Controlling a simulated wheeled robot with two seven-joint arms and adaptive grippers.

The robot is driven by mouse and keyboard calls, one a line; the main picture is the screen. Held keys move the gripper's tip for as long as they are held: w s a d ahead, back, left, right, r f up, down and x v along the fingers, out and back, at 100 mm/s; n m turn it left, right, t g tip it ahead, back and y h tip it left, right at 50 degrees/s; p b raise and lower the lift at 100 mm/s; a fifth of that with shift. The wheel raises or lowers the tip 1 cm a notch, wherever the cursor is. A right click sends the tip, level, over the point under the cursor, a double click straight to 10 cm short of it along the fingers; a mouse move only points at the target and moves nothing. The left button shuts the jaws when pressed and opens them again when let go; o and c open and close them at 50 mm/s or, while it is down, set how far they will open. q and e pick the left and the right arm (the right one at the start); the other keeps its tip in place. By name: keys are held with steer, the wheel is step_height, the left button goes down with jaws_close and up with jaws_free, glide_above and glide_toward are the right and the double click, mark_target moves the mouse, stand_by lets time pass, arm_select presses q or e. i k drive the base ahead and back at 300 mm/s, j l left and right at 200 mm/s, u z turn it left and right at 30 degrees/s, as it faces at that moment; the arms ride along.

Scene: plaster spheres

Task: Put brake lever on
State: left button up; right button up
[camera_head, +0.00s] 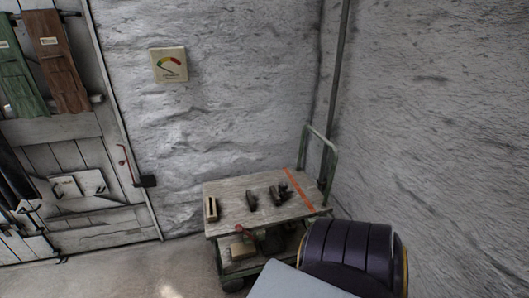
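A wheeled cart (230,191) with a wooden top stands against the back wall, near the corner. A small red part (244,231), possibly the brake lever, shows at the cart's front edge below the top; its position is too small to tell. A thin curved red handle (126,161) also shows at the right edge of the door at left, near a dark block (146,181). I cannot tell for certain which one is the brake lever. Neither of my grippers is in view.
A dark ribbed cylinder (350,254) and a pale flat surface (290,284) fill the near right. Floor (150,272) at left is clear.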

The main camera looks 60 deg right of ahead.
mark_target(239, 227)
steer(key=z, duration=1.8)
